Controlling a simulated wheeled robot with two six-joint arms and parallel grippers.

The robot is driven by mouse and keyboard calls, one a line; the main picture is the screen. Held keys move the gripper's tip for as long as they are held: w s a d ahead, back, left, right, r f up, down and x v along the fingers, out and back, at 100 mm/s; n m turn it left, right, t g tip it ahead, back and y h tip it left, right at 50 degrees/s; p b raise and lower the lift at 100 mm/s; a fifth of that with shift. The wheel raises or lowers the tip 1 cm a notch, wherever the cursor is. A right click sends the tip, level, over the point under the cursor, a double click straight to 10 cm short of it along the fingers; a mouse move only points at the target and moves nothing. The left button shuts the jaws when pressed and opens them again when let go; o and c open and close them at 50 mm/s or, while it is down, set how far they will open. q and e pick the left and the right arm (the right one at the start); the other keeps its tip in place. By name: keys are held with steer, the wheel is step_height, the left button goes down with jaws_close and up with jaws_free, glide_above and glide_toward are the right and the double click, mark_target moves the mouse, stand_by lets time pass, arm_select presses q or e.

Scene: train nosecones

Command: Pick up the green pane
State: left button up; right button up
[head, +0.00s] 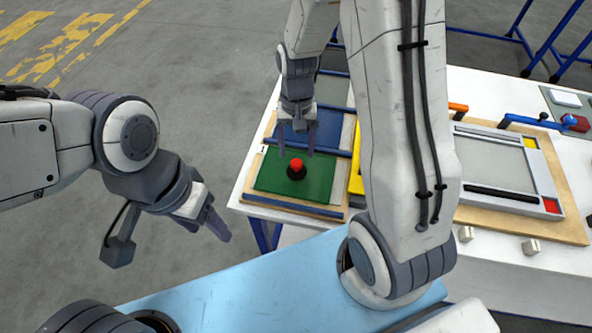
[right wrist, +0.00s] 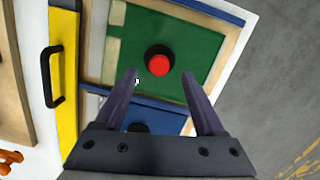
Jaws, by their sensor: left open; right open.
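The green pane (head: 318,176) lies flat in a wooden rack at the left end of the white table, with a red-topped black knob (head: 297,168) standing on it. In the right wrist view the green pane (right wrist: 193,62) and its red knob (right wrist: 159,64) are just beyond the fingertips. My right gripper (head: 297,150) is open and empty above the pane; its fingers (right wrist: 160,78) point toward the knob, one on either side of its line. My left gripper (head: 218,225) hangs open and empty over the floor, left of the table.
A blue pane (head: 290,134) lies behind the green one. A yellow bar with a black handle (right wrist: 58,75) stands beside the rack. A grey-framed panel (head: 492,165) on a wooden board lies at the right, with a blue-handled bar (head: 530,122) behind. My right arm hides the table's middle.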

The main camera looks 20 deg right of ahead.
mark_target(297, 162)
steer(key=shift+s+f+p, duration=0.15)
steer(key=shift+f+p, duration=0.15)
steer(key=shift+f, duration=1.2)
steer(key=shift+s+f+p, duration=0.1)
steer(key=shift+f+p, duration=0.2)
steer(key=shift+f, duration=1.15)
jaws_close()
steer(key=shift+r, duration=0.1)
